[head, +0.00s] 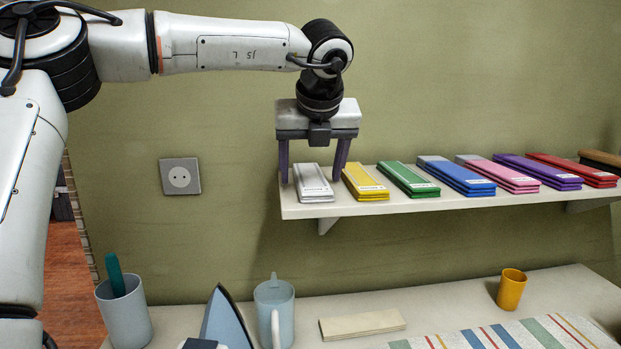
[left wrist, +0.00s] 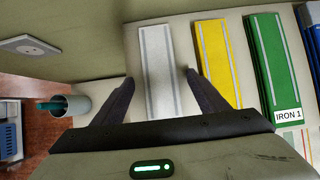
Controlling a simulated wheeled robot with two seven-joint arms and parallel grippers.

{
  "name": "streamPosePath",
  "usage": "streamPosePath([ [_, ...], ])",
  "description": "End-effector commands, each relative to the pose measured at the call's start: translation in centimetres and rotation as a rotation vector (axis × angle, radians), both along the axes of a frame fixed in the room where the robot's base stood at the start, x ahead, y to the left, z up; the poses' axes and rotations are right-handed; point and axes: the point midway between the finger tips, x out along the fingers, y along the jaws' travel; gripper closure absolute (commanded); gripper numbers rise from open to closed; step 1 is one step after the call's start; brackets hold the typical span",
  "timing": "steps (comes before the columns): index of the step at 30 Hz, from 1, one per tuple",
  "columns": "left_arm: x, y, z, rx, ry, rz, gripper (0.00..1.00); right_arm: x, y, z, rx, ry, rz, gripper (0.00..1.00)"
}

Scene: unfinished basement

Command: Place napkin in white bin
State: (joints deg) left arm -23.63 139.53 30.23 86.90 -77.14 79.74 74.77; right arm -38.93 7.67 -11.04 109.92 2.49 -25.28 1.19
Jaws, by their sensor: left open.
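A row of folded napkin-like stacks lies on the wall shelf (head: 380,207): white-grey (head: 312,184), yellow (head: 364,182), green (head: 408,179), blue, pink, purple and red. My left gripper (head: 312,172) points down over the left end of the shelf. Its jaws are open, with one finger on each side of the white-grey stack, which also shows between the fingers in the left wrist view (left wrist: 160,70). I cannot tell whether the fingers touch it. No white bin shows clearly. My right gripper is not in view.
Below the shelf is a table (head: 455,297) with a grey cup (head: 125,315) holding a teal-handled thing, an iron (head: 226,322), a pale blue pitcher (head: 275,312), a folded beige cloth (head: 362,324), a yellow cup (head: 511,290) and a striped cloth (head: 490,340). A wall socket (head: 180,177) is left.

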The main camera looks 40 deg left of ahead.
Motion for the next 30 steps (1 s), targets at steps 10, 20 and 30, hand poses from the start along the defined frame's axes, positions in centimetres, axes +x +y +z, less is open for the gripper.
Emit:
streamPosePath([
  [10, 0.0, 0.0, 0.0, -0.001, -0.001, -0.001, 0.58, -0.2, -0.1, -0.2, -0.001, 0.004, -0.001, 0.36],
  [20, 0.0, 0.0, 0.1, 0.0, -0.001, -0.001, 0.77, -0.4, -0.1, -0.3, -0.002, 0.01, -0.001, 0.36],
  [30, -0.6, 0.7, 3.1, 0.0, -0.003, 0.012, 0.77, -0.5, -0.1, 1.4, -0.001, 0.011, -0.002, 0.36],
])
